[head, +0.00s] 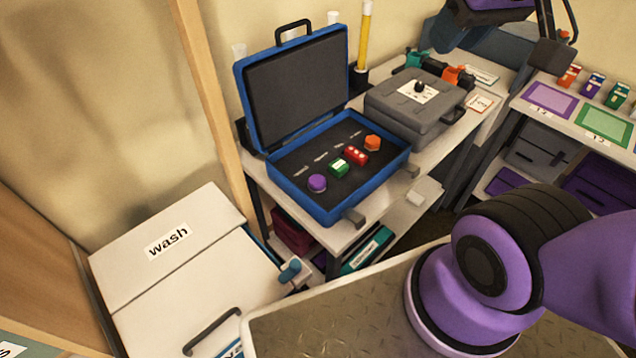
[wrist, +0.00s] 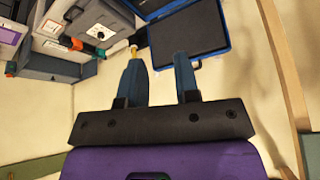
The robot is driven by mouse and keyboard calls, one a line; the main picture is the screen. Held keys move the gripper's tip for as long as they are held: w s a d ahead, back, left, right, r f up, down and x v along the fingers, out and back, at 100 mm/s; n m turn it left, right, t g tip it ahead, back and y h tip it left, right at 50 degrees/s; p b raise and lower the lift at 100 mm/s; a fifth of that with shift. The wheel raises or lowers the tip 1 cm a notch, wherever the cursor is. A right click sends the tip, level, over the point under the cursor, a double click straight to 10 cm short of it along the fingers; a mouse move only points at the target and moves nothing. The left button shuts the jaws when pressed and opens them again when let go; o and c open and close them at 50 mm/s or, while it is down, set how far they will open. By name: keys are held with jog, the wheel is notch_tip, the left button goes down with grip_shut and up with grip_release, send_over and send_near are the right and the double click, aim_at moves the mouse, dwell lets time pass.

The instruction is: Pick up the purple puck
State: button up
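The purple puck (head: 317,183) lies in the open blue case (head: 333,217), near the left front of its dark foam insert. A green block (head: 338,168), a red block (head: 355,156) and an orange piece (head: 373,143) lie in a row behind it to the right. My gripper (wrist: 157,58) shows in the wrist view with its two fingers apart and nothing between them. The case (wrist: 228,40) also shows there, beyond the fingers; the puck is not in that view. My gripper is well away from the puck.
A closed grey case (head: 407,112) stands to the right of the blue one. The blue case's lid stands up behind its tray. A white "wash" box (head: 180,265) is at lower left. A yellow stick (head: 364,40) stands upright behind. A shelf with coloured mats (head: 548,100) is at right.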

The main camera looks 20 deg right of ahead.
jog(key=o, duration=0.4)
jog(key=shift+w+a+f, duration=0.15)
jog(key=shift+w+f, duration=0.05)
jog(key=shift+w, duration=0.2)
jog(key=shift+c, duration=0.2)
jog(key=o, duration=0.5)
jog(key=w+a+f, duration=0.1)
jog(key=w, duration=0.1)
jog(key=w+f+g+y, duration=0.1)
jog(key=w, duration=0.1)
jog(key=w+a+f+y, duration=0.1)
jog(key=w+f, duration=0.1)
jog(key=shift+w+a+g, duration=0.35)
jog(key=shift+w+g, duration=0.05)
jog(key=shift+o, duration=0.2)
jog(key=m+g+h, duration=0.2)
jog(key=m+g, duration=0.1)
jog(key=m, duration=0.1)
send_over(317, 179)
notch_tip(317, 179, down, 29)
jog(key=shift+m, duration=0.3)
jog(key=f, duration=0.5)
jog(key=shift+w+f, duration=0.2)
jog(key=shift+f, duration=0.05)
jog(key=shift+s+f, duration=0.15)
jog(key=shift+f, duration=1.4)
jog(key=shift+s+f, duration=0.1)
jog(key=shift+f, duration=1.4)
